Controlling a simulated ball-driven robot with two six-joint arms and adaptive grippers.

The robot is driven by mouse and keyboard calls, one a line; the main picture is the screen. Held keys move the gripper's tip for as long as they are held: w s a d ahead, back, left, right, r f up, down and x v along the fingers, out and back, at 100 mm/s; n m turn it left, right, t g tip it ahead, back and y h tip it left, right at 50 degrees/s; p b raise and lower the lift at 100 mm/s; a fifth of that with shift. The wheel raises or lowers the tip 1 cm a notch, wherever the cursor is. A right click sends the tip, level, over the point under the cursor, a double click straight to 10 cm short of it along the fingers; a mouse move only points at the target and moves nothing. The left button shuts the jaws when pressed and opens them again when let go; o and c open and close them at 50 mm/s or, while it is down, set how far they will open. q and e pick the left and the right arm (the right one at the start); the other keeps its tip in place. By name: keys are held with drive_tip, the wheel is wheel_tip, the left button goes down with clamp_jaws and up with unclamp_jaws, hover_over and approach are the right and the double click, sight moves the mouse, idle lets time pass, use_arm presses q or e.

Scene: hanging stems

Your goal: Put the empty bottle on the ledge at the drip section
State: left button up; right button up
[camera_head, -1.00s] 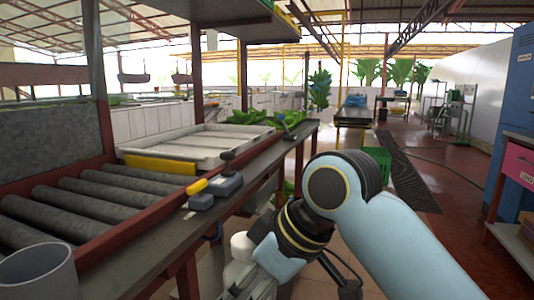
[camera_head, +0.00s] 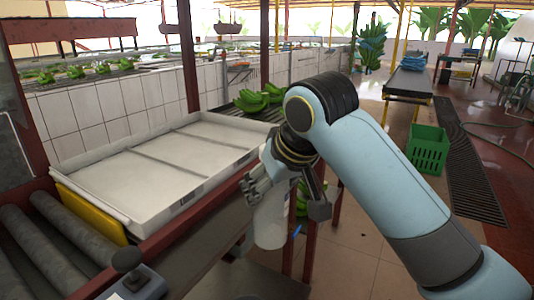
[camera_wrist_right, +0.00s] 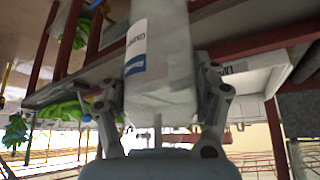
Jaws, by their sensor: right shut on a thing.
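A white bottle (camera_head: 270,222) with a blue-and-white label hangs upright in my right gripper (camera_head: 285,192). In the right wrist view, the two fingers of the gripper (camera_wrist_right: 160,90) are closed on both sides of the bottle (camera_wrist_right: 160,45). The dark ledge (camera_head: 195,240) runs along the near side of a shallow white tray section (camera_head: 140,180). The bottle appears at the ledge's right edge; I cannot tell whether it is over it or beside it. Part of the ledge is behind my arm. My left gripper is not in view.
Grey rollers (camera_head: 45,240) and a yellow bar (camera_head: 90,225) adjoin the tray at left. A dark-knobbed control box (camera_head: 130,280) sits at the ledge's near end. Green bananas (camera_head: 258,98) lie beyond the tray. A green crate (camera_head: 427,150) stands on the floor at right.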

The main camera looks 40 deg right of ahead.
drive_tip(key=w+d+r+m+g+h+p, duration=0.25)
drive_tip(key=d+r+m+p, duration=0.5)
drive_tip(key=r, duration=0.55)
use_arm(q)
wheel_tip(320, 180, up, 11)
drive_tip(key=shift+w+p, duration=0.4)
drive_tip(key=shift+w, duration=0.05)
use_arm(e)
drive_tip(key=w+a+f, duration=0.1)
drive_tip(key=w+f, duration=1)
drive_tip(key=shift+w+a+f+t+h, duration=0.15)
drive_tip(key=shift+a+t+h, duration=0.1)
drive_tip(key=shift+t+h, duration=0.15)
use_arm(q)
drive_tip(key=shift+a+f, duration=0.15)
use_arm(e)
drive_tip(key=shift+n, duration=0.25)
drive_tip(key=o, duration=1.3)
drive_tip(key=shift+f, duration=0.1)
drive_tip(key=shift+c, duration=0.2)
